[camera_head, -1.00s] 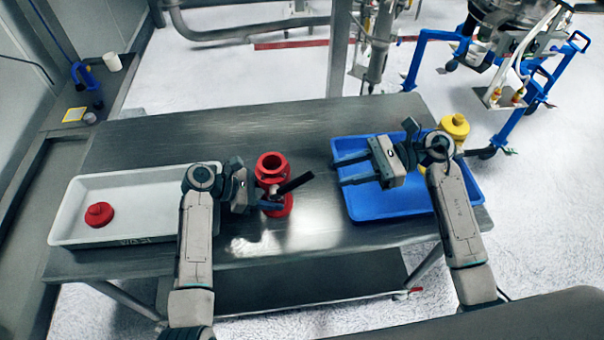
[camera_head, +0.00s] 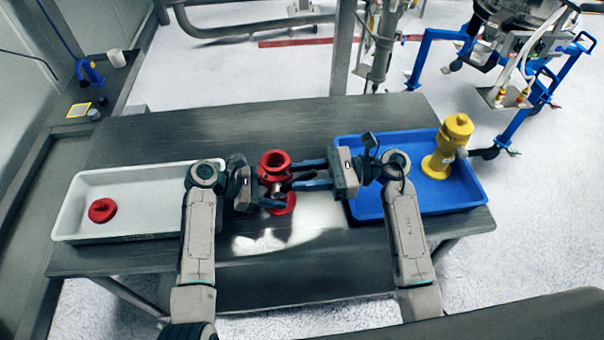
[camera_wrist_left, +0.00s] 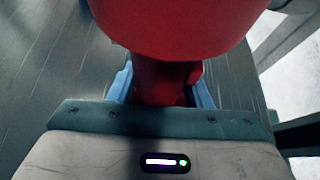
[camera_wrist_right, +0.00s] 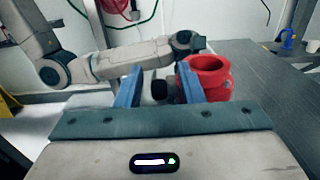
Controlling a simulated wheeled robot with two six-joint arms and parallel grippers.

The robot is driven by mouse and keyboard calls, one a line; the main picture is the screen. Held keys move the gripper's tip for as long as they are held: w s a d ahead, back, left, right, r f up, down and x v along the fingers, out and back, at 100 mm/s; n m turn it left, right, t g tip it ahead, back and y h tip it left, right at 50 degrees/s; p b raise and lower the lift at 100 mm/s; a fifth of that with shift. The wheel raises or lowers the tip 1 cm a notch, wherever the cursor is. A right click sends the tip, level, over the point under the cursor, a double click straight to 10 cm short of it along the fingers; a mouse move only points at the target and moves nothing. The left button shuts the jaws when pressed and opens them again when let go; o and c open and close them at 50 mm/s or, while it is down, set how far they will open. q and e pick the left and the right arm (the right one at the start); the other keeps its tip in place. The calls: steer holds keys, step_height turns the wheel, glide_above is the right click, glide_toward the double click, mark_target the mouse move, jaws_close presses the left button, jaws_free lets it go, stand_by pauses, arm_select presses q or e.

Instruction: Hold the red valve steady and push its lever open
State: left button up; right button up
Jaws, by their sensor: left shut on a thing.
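The red valve (camera_head: 274,160) stands upright on the steel table, between the two trays. My left gripper (camera_head: 272,195) is shut on the valve's narrow neck; in the left wrist view, its blue fingers flank the red neck (camera_wrist_left: 162,85) below the wide flange. My right gripper (camera_head: 294,175) reaches in from the right with its fingers apart. In the right wrist view, the lever's black end (camera_wrist_right: 160,90) shows end-on between the open fingers, with the red valve just right of them. I cannot tell whether either finger touches the lever.
A white tray (camera_head: 150,238) on the left holds a red knobbed part (camera_head: 102,210). A blue tray (camera_head: 410,212) on the right holds a yellow valve-like part (camera_head: 447,148). The table (camera_head: 230,128) behind the red valve is clear.

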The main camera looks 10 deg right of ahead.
mark_target(290, 183)
steer(key=shift+a, duration=0.3)
jaws_close()
steer(key=shift+r, duration=0.1)
steer(key=shift+a+r+h, duration=0.5)
steer(key=shift+a+h, duration=0.15)
steer(key=shift+h, duration=0.55)
steer(key=shift+a+r+h, duration=0.2)
steer(key=shift+a+h, duration=0.4)
steer(key=shift+h, duration=0.6)
